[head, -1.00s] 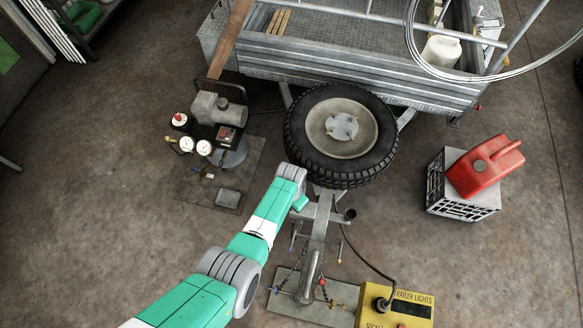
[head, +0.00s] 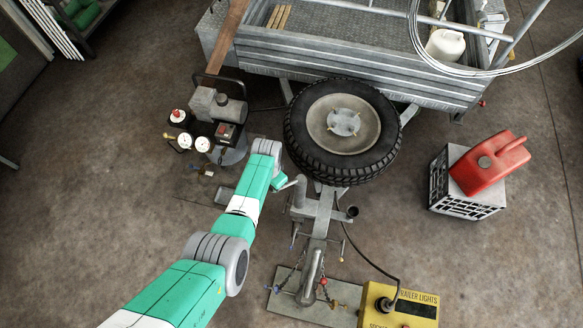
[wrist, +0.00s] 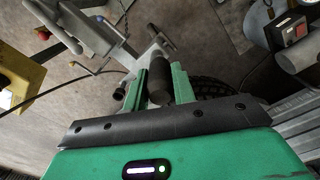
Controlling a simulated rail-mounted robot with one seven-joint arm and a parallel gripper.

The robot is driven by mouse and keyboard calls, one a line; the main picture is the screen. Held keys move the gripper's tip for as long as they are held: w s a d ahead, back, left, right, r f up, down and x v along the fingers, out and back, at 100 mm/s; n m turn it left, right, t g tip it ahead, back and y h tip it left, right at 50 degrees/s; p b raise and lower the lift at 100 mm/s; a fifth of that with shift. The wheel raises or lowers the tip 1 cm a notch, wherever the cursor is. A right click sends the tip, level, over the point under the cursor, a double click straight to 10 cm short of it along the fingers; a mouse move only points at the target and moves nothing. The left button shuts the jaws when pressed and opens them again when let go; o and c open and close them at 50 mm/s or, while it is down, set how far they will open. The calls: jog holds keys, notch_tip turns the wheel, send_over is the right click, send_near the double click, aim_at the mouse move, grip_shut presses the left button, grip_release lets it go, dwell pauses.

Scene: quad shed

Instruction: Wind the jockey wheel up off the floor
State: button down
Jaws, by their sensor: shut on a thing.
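My gripper (wrist: 158,86) is shut on the dark, round crank grip (wrist: 158,68) of the jockey wheel, which sits between the two green fingers in the wrist view. In the head view my gripper (head: 281,183) is just left of the drawbar (head: 321,222), below the spare tyre. A grey upright metal part (head: 300,192) of the jockey wheel assembly shows between my gripper and the drawbar. The wheel itself is hidden from above, so its height off the floor cannot be told.
The spare tyre (head: 342,130) stands close beyond my gripper, in front of the trailer (head: 360,75). A compressor (head: 218,120) is to the left. A yellow trailer lights box (head: 398,306) and its cable are at the lower right. A red jerrycan (head: 490,163) rests on a crate (head: 468,205).

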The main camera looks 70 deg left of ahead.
jog(key=c, duration=1)
grip_release()
notch_tip(320, 180, up, 10)
jog(key=p, duration=0.9)
jog(key=shift+r+p, duration=0.15)
jog(key=shift+p, duration=0.15)
